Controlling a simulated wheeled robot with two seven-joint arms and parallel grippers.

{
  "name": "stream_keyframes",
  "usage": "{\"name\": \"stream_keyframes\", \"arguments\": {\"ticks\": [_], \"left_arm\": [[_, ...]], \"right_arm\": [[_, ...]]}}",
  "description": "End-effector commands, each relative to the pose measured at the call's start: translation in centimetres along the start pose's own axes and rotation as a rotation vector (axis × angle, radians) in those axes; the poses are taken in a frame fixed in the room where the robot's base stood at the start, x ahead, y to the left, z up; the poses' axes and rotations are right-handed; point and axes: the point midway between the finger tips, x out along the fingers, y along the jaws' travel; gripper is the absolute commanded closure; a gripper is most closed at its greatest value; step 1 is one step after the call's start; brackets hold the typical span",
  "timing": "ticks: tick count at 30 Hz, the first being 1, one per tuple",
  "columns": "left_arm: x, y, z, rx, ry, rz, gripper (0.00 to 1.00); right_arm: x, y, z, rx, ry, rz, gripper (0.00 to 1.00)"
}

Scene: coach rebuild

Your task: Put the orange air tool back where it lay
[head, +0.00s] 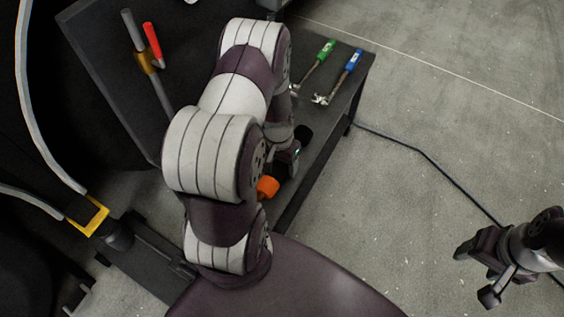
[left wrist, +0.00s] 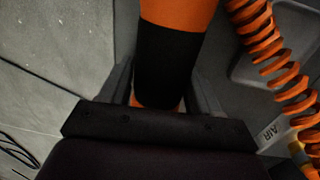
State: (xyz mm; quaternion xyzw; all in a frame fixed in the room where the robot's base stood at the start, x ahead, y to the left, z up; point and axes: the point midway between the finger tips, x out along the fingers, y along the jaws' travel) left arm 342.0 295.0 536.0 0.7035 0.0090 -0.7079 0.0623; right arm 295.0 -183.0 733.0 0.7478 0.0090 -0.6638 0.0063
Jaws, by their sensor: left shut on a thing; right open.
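The orange air tool (head: 267,187) shows in the head view as a small orange end beside my left gripper (head: 287,163); my arm hides the rest. In the left wrist view the tool (left wrist: 178,12) has an orange body with a black band, and it lies between the two fingers of my left gripper, which is shut on it. My right gripper (head: 475,274) is open and empty over the floor at the lower right. I cannot tell in the head view whether the tool touches the bench (head: 341,98).
Green-handled (head: 326,50) and blue-handled (head: 352,61) tools lie at the bench's far end. A red-handled tool (head: 152,40) lies at the upper left. A black cable (head: 430,160) crosses the otherwise open floor.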

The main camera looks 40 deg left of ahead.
Motion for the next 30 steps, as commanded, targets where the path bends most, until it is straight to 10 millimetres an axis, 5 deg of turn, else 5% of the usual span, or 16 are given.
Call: {"name": "stream_keyframes", "arguments": {"ticks": [1, 3, 13, 24, 30], "left_arm": [[0.0, 0.0, 0.0, 0.0, 0.0, 0.0, 0.27], [0.0, 0.0, 0.0, 0.0, -0.001, 0.0, 0.07], [-0.5, 0.0, 0.1, 0.0, -0.003, 0.001, 0.07], [-9.8, 0.0, 0.0, 0.001, 0.002, -0.001, 0.07], [-12.4, 0.0, 0.0, -0.001, -0.001, 0.001, 0.07]], "right_arm": [[0.0, 0.0, 0.0, 0.0, 0.0, 0.0, 0.37], [0.0, 0.0, 0.0, 0.0, 0.0, 0.0, 0.37], [-0.3, 0.0, 0.0, 0.0, 0.0, 0.0, 0.37], [-3.7, 0.0, -0.4, 0.0, 0.0, 0.0, 0.37], [-4.3, 0.0, -0.5, 0.0, 0.0, 0.0, 0.37]]}}
